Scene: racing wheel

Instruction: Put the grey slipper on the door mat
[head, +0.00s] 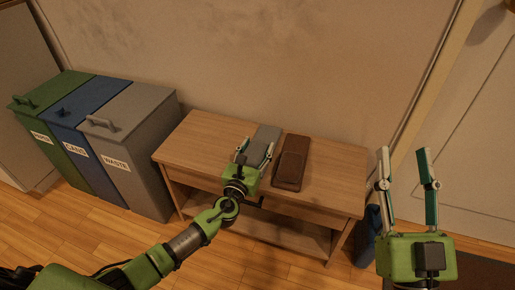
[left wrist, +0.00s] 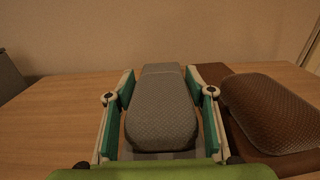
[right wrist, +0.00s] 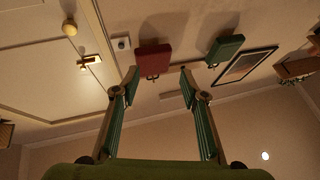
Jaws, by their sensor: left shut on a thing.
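The grey slipper (head: 265,138) lies on the wooden bench (head: 205,137). In the left wrist view the slipper (left wrist: 160,112) sits between the fingers of my left gripper (left wrist: 160,98). My left gripper (head: 254,151) is shut on it, with a finger along each side. A dark door mat (head: 485,270) shows on the floor at the lower right of the head view, partly hidden behind my right gripper. My right gripper (head: 408,170) is open and empty, fingers pointing up. In the right wrist view nothing is between its fingers (right wrist: 158,80).
A brown slipper (head: 291,162) lies on the bench right beside the grey one. Green, blue and grey bins (head: 130,140) stand left of the bench. A dark blue object (head: 371,235) stands on the floor by the bench's right end. A white door (head: 480,150) is at the right.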

